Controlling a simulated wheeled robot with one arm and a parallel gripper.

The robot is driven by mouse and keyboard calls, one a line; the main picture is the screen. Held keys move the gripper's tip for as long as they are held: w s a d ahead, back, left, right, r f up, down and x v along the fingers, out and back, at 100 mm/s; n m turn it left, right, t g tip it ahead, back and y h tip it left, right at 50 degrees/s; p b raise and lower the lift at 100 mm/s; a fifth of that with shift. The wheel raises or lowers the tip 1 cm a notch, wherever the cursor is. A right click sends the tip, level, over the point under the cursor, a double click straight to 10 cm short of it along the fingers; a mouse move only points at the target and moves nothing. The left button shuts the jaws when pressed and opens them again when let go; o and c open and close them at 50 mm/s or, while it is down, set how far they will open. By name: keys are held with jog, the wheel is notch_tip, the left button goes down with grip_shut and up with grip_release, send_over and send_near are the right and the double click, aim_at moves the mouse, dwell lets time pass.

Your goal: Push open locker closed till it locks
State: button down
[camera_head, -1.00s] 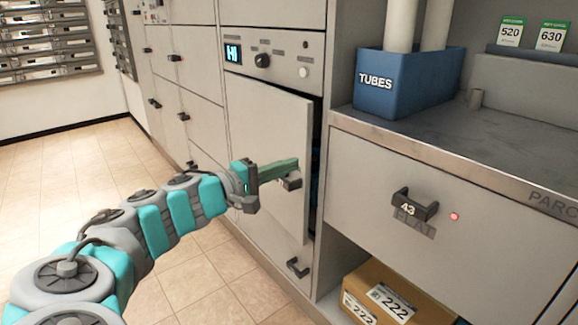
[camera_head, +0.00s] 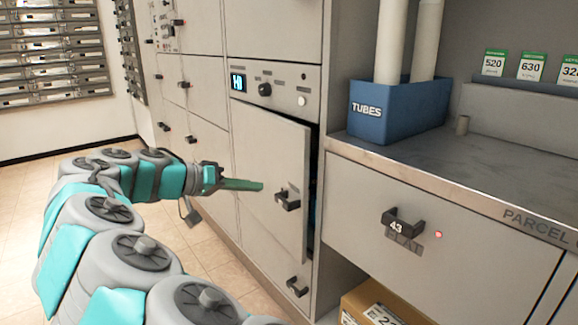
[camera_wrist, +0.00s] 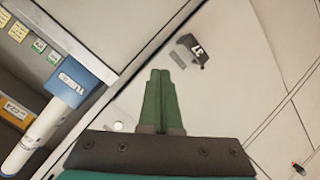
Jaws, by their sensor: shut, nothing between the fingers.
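The open locker door (camera_head: 268,165) stands slightly ajar below a control panel (camera_head: 270,88) with a small lit display and a knob. A dark gap shows along its right edge, with the inside mostly hidden. The door's dark handle (camera_head: 287,199) is near its right side; in the wrist view the handle (camera_wrist: 192,50) carries a number label that looks like 37. My gripper (camera_head: 258,186) is shut and empty, with green fingers in front of the door, left of the handle. In the wrist view my gripper's fingertips (camera_wrist: 160,74) point at the door face. I cannot tell whether they touch it.
A blue TUBES bin (camera_head: 398,108) stands on the counter (camera_head: 460,165) at the right. Open tiled floor (camera_head: 25,205) lies left.

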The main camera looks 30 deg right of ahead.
notch_tip(320, 180, up, 7)
jog(key=w+m+y+p, duration=0.1)
jog(key=w+m+y, duration=0.25)
jog(key=m, duration=0.45)
jog(key=b, duration=0.2)
send_near(299, 175)
jog(key=f+x, duration=0.1)
jog(key=x, duration=0.4)
jog(key=shift+d+r+y, duration=0.3)
jog(key=shift+d+y, duration=0.05)
jog(key=shift+d, duration=0.1)
